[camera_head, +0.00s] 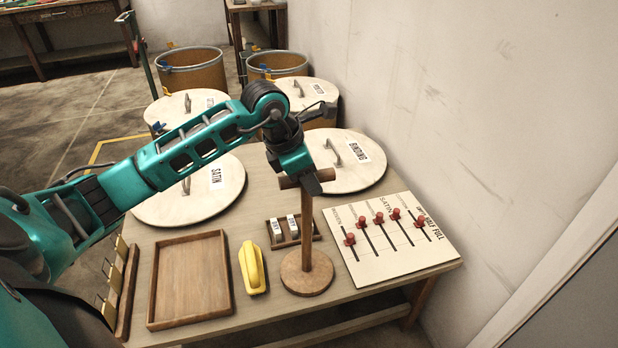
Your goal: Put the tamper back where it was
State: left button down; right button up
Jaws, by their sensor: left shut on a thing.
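The wooden tamper (306,235) stands upright near the front middle of the table. It has a round disc base (306,273), a straight shaft and a short crossbar on top. My left gripper (308,182) reaches in from the left and is shut on the crossbar, hiding part of it. I cannot tell whether the disc rests on the table or hovers just above it. My right gripper is not in view.
The table (245,215) also holds an empty wooden tray (152,290), a yellow tool (253,268), a small labelled rack (283,232) and a slider panel (388,240) with red knobs. Round lids (350,165) lie behind. A wall (480,100) bounds the right.

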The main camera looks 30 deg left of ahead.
pick_arm(q)
jog(key=shift+r, duration=0.1)
jog(key=c, duration=0.8)
grip_release()
